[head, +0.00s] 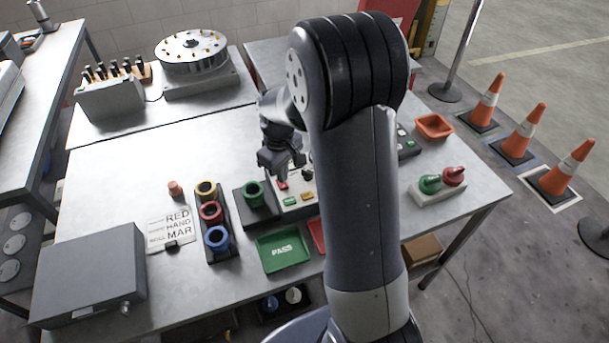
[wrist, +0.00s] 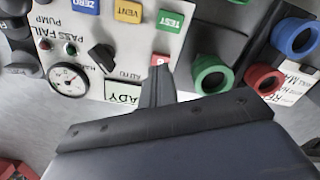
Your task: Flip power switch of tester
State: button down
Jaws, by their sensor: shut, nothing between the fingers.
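The tester (head: 304,209) is a pale panel on the table, partly hidden by my arm in the head view. In the wrist view the tester (wrist: 133,52) shows upside down, with blue, orange and green buttons, a black knob (wrist: 101,57), a round gauge (wrist: 68,80) and a READY label. A small red part (wrist: 160,60), possibly the power switch, is partly hidden behind my fingers; its position cannot be read. My gripper (head: 283,171) is shut and empty over the panel's far left part. Its fingertips (wrist: 158,72) overlap the red part; contact cannot be told.
A green cup (head: 254,194) stands left of the tester, and a rack with yellow, red and blue rings (head: 211,212) lies further left. A green PASS tray (head: 283,251) is in front.

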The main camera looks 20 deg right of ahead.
jog(key=shift+f+b, duration=0.85)
jog(key=shift+f, duration=0.3)
dwell(0.7)
jog(key=shift+r, duration=0.1)
jog(key=shift+r+p, duration=2.7)
jog(key=shift+r, duration=0.75)
jog(key=shift+f, duration=0.15)
